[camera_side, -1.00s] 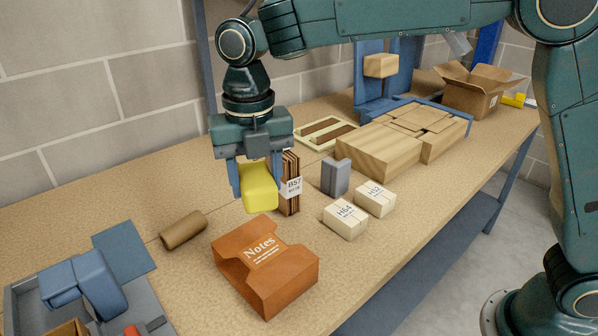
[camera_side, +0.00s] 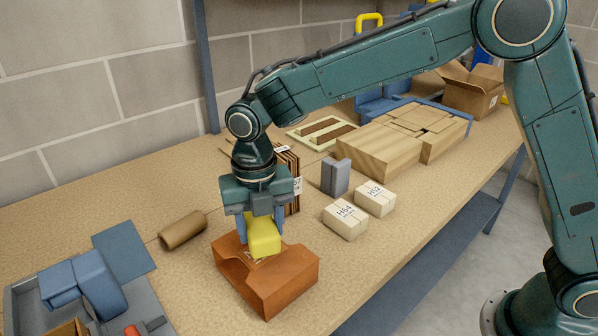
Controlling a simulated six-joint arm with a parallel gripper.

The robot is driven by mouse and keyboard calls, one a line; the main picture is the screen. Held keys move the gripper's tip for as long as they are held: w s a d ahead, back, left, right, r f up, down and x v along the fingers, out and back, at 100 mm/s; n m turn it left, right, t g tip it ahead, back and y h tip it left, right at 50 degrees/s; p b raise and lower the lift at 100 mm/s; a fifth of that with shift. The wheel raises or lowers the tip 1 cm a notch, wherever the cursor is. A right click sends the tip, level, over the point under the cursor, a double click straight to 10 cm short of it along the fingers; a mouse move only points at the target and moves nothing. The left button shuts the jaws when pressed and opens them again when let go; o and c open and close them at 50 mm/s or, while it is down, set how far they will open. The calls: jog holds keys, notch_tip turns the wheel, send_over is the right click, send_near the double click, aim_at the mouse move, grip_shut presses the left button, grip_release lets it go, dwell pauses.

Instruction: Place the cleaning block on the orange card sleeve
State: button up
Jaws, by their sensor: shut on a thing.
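The cleaning block is a yellow block (camera_side: 263,238) held between the fingers of my gripper (camera_side: 260,228). My gripper is shut on it and points down. The orange card sleeve (camera_side: 285,284), a box-like holder with notched sides, lies on the bench right below. The block is over the back part of the sleeve's top and covers most of its printed label. I cannot tell whether the block touches the sleeve or hangs just above it.
Two small white boxes (camera_side: 346,219) and a grey block (camera_side: 335,177) stand to the right. A brown cylinder (camera_side: 183,230) and a blue sheet (camera_side: 124,248) lie to the left. Upright brown boards (camera_side: 291,185) stand behind my gripper. Large wooden blocks (camera_side: 377,152) lie further back.

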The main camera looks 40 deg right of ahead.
aim_at(261, 223)
jog(key=shift+f, duration=1.1)
jog(key=shift+f, duration=0.2)
jog(key=o, duration=1)
jog(key=shift+r, duration=0.1)
notch_tip(261, 223, up, 12)
jog(key=shift+r, duration=0.1)
jog(key=shift+d, duration=0.1)
